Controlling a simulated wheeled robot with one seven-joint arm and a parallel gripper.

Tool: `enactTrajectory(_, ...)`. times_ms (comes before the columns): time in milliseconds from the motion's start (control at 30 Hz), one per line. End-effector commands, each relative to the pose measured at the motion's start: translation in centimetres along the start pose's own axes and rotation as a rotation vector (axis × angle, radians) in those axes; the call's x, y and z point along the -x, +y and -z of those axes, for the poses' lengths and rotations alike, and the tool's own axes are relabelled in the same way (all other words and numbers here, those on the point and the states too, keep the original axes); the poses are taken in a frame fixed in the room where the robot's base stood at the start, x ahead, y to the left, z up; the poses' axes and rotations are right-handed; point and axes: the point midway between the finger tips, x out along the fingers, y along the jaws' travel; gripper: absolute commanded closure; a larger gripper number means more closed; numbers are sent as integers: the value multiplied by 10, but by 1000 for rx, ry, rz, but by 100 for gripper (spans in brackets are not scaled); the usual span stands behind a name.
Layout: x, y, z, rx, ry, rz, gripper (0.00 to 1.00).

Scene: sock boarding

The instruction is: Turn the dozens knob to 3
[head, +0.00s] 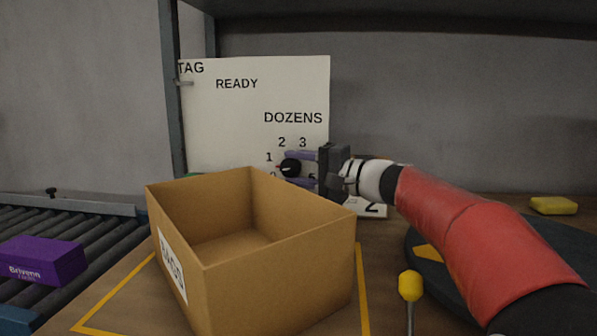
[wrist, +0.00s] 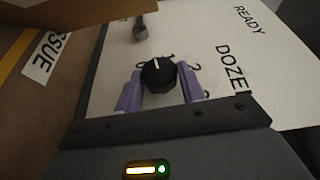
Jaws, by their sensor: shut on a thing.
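The dozens knob (head: 290,168) is black and round, on the white panel (head: 230,110) under the word DOZENS. Numerals ring it; 1, 2 and 3 are readable in the head view. In the wrist view the knob (wrist: 158,76) has a white pointer line that points up, just left of the numeral 1. My gripper (head: 287,168) reaches the panel from the right. Its purple fingers stand on opposite sides of the knob, shut on it, in the wrist view (wrist: 160,88) as well. The fingers and gripper body hide some numerals.
An open cardboard box (head: 330,248) stands in front of the panel, close below my gripper. A roller conveyor with a purple box (head: 42,260) is at left. A yellow-topped post (head: 410,286), a dark round plate (head: 425,262) and a yellow block (head: 553,205) are at right.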

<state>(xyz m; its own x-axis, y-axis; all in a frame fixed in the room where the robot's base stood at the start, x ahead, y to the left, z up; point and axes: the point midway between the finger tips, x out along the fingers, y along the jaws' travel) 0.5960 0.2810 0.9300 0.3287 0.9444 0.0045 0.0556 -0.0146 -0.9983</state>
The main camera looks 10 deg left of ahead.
Motion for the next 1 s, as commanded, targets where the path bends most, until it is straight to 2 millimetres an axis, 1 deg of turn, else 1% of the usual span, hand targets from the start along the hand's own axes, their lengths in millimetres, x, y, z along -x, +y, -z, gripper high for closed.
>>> enactTrajectory(33, 0, 8, 0, -7, 3, 18, 84)
enactTrajectory(100, 0, 9, 0, -18, 4, 46, 84)
enactTrajectory(300, 0, 6, 0, -42, 7, 101, 84)
enactTrajectory(633, 0, 4, 0, -45, 6, 104, 84)
enactTrajectory(667, 0, 4, 0, -45, 6, 104, 57)
enactTrajectory(800, 0, 3, 0, -45, 6, 105, 39)
enactTrajectory(1000, 0, 3, 0, -44, 6, 106, 39)
